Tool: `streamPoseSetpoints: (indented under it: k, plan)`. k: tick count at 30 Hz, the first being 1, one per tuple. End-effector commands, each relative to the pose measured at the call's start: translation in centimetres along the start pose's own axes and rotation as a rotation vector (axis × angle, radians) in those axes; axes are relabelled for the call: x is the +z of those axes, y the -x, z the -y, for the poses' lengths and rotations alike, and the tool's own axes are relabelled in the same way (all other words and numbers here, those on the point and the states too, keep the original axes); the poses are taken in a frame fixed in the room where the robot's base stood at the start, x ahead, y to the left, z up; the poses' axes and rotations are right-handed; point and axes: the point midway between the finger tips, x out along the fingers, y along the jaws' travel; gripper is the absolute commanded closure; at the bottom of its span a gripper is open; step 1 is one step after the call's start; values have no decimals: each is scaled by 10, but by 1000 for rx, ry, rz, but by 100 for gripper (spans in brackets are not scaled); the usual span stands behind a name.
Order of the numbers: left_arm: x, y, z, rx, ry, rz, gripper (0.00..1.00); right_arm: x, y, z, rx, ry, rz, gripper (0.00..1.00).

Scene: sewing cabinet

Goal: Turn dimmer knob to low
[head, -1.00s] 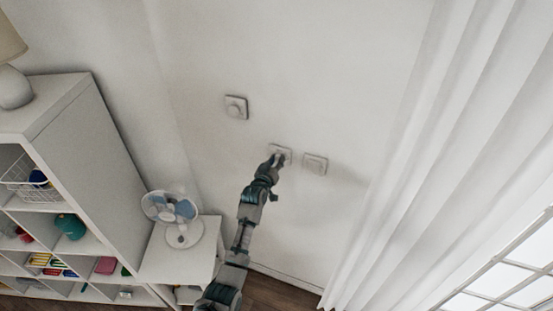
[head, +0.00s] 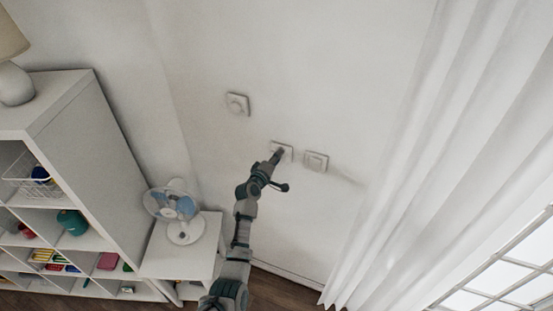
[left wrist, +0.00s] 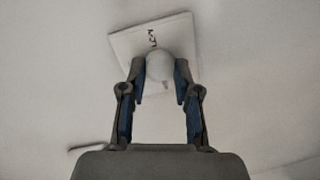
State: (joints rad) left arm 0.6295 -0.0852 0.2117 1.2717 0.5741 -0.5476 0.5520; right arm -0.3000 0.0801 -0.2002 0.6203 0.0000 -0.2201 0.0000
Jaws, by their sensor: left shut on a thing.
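The dimmer knob (left wrist: 160,66) is a round white knob on a square white wall plate (left wrist: 126,44). Small dark lettering shows on the plate just above the knob, too blurred to read surely. My left gripper (left wrist: 160,80) has one finger on each side of the knob and is shut on it. In the head view the left gripper (head: 277,156) reaches the middle one of three wall plates and hides part of it; the knob is hidden there. My right gripper is not in view.
Other wall plates sit at upper left (head: 237,104) and close on the right (head: 316,161). A white curtain (head: 430,150) hangs at right. A fan (head: 178,210) on a low white cabinet and a shelf unit (head: 100,130) stand at left. The wall around the plates is clear.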

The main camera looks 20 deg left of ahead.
Motion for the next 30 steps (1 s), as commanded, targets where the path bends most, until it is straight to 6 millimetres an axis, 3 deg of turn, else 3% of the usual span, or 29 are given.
streamPoseSetpoints:
  k: [1,18,30]
  plan:
    - [6,0,9,-11,46,16,100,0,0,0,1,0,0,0]
    - [6,0,10,45,570,53,100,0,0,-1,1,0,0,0]
    - [6,0,10,72,810,68,100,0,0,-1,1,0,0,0]
